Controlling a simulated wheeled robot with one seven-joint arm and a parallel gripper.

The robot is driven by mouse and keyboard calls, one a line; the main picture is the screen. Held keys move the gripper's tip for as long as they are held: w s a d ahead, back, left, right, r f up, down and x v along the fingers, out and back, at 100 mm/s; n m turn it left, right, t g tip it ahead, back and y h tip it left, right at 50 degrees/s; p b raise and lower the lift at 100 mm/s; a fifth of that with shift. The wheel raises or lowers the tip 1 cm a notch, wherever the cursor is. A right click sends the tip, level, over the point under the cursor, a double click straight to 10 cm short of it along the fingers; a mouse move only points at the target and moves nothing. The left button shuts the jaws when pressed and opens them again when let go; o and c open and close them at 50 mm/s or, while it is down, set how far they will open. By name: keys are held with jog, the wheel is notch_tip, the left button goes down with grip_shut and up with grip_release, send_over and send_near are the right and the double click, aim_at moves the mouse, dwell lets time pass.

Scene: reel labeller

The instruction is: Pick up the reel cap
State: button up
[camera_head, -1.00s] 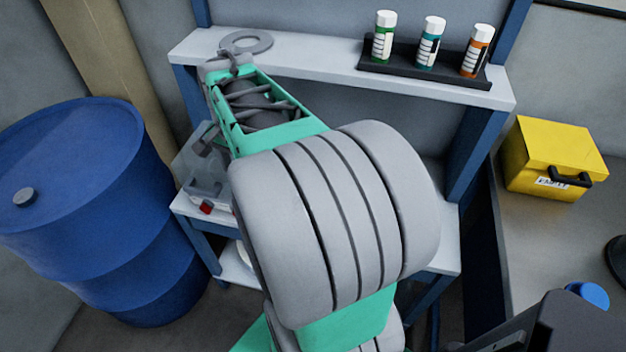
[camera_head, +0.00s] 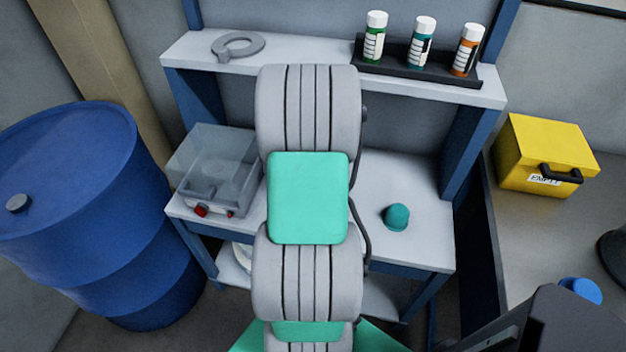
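A flat grey ring with a short tab (camera_head: 238,45) lies on the left part of the upper shelf. A small teal domed piece (camera_head: 397,217) stands on the right part of the lower tabletop. I cannot tell for certain which of them is the reel cap. My own grey and teal arm fills the middle of the view. My gripper is hidden, so its opening and anything in it cannot be seen. Nothing touches the ring or the domed piece in view.
A clear box with a red knob (camera_head: 212,175) stands left on the lower tabletop (camera_head: 425,250). Three bottles (camera_head: 421,42) stand in a black rack on the upper shelf (camera_head: 300,58). A blue drum (camera_head: 75,215) is left, a yellow case (camera_head: 545,155) right.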

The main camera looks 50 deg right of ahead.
jog(key=shift+c, duration=0.6)
jog(key=shift+r, duration=0.1)
jog(key=c, duration=1.5)
